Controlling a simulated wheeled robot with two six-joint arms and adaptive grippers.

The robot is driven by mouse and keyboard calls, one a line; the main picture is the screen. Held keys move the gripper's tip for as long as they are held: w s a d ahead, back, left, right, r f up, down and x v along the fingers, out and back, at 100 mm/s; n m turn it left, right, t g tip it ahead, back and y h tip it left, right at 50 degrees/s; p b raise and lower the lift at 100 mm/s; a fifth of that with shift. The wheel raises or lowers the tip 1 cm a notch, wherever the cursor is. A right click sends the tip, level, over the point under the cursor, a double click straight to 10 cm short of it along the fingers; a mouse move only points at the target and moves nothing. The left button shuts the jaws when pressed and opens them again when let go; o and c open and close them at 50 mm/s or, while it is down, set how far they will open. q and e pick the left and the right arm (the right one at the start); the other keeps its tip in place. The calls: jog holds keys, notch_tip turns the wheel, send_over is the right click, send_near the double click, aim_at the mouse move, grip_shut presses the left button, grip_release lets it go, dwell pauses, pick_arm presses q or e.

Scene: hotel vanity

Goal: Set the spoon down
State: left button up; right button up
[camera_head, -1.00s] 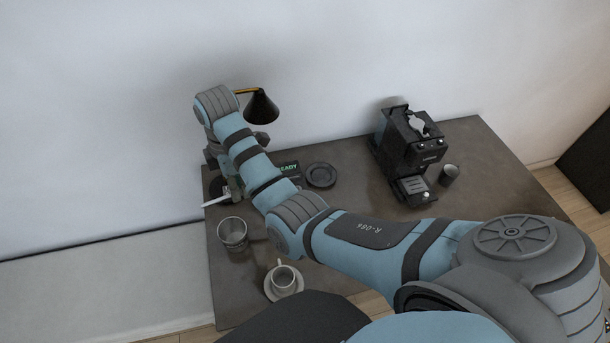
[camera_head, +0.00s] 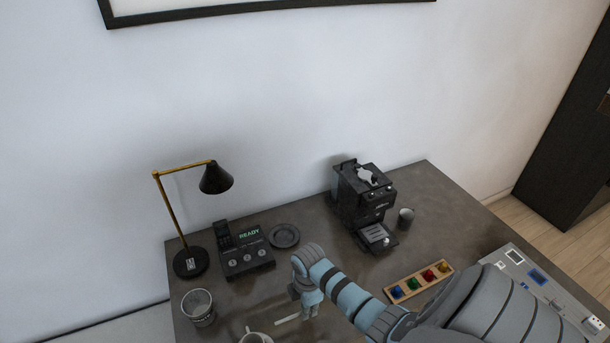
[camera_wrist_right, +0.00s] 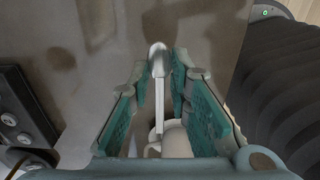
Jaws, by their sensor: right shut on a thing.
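My right gripper (camera_head: 308,306) is above the front middle of the table and is shut on the spoon (camera_head: 287,319). The spoon shows as a pale strip sticking out left of the gripper. In the right wrist view the spoon (camera_wrist_right: 158,100) lies lengthwise between the teal finger pads of the right gripper (camera_wrist_right: 161,92), its rounded end toward the top. Whether the spoon touches the table cannot be told. A white cup (camera_head: 255,338) is left of the gripper, cut off by the bottom edge. My left gripper is not in view.
Behind are a lamp (camera_head: 190,262), a READY device (camera_head: 246,258), a dark round dish (camera_head: 284,236), a coffee machine (camera_head: 365,205) and a small dark cup (camera_head: 406,217). A wooden tray (camera_head: 420,283) holds several coloured pieces. Bare table lies behind the gripper.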

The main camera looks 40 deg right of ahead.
notch_tip(320, 180, down, 5)
jog(key=shift+s+r+b, duration=0.1)
jog(key=shift+r+b, duration=0.05)
jog(key=shift+b, duration=0.6)
jog(key=shift+f, duration=0.3)
jog(key=shift+w, duration=0.2)
grip_shut()
jog(key=shift+s+f, duration=0.1)
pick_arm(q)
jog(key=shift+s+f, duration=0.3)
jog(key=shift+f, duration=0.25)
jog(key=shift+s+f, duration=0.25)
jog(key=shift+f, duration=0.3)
pick_arm(e)
jog(key=o, duration=0.9)
grip_release()
notch_tip(320, 180, up, 12)
jog(key=p, duration=0.4)
jog(key=shift+f, duration=0.1)
jog(key=shift+r, duration=0.4)
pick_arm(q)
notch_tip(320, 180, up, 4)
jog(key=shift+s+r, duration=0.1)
